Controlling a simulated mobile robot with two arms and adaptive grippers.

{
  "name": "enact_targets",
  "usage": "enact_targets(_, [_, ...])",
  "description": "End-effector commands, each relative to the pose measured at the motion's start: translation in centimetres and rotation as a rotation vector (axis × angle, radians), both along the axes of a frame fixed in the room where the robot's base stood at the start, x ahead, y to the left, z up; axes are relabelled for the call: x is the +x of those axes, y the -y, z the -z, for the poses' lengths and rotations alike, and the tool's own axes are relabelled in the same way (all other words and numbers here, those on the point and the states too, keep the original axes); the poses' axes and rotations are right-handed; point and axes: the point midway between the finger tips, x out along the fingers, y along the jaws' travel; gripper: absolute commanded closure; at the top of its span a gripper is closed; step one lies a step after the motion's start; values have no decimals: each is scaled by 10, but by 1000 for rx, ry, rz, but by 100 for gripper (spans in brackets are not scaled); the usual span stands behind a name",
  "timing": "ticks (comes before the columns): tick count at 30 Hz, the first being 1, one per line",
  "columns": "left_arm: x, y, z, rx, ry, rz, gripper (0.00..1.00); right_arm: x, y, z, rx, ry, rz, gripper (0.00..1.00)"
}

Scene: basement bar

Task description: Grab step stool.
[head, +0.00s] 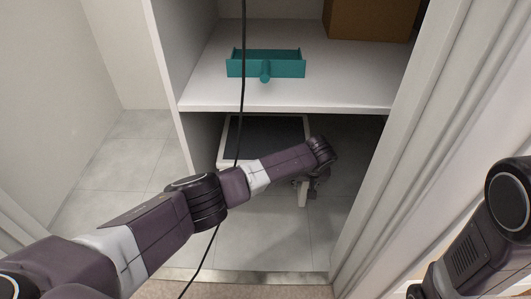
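The step stool (265,136), white with a black top, stands on the tiled floor under the lowest visible shelf. My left forearm crosses in front of it and hides much of its front. A white leg (302,193) shows below my wrist. My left gripper (314,187) is at the stool's front right, mostly hidden behind my own wrist, close to that leg. I cannot tell whether it touches the leg or whether its fingers are open or shut. My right arm shows at the lower right edge, but its gripper is out of view.
A white shelf (340,88) hangs just above the stool and holds a teal dustpan-like object (266,66) and a brown box (370,18). A thin black cable (242,90) runs down in front. A white door frame (430,130) bounds the right side. Tiled floor (125,160) is clear at left.

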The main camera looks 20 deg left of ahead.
Motion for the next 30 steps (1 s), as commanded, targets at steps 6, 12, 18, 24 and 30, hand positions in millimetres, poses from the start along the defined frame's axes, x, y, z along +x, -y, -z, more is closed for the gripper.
enact_targets(6, [0,0,0,0,0,0,92,0,0,0,0,0,0,60])
enact_targets(12, [0,0,0,0,0,0,100,0,0,0,0,0,0,60])
enact_targets(18, [0,0,1,0,0,0,100,0,0,0,0,0,0,60])
enact_targets(24, [3,-1,-3,3,7,3,100,0,0,0,0,0,0,60])
enact_targets(30, [3,-2,-5,3,6,3,100,0,0,-3,0,0,0,60])
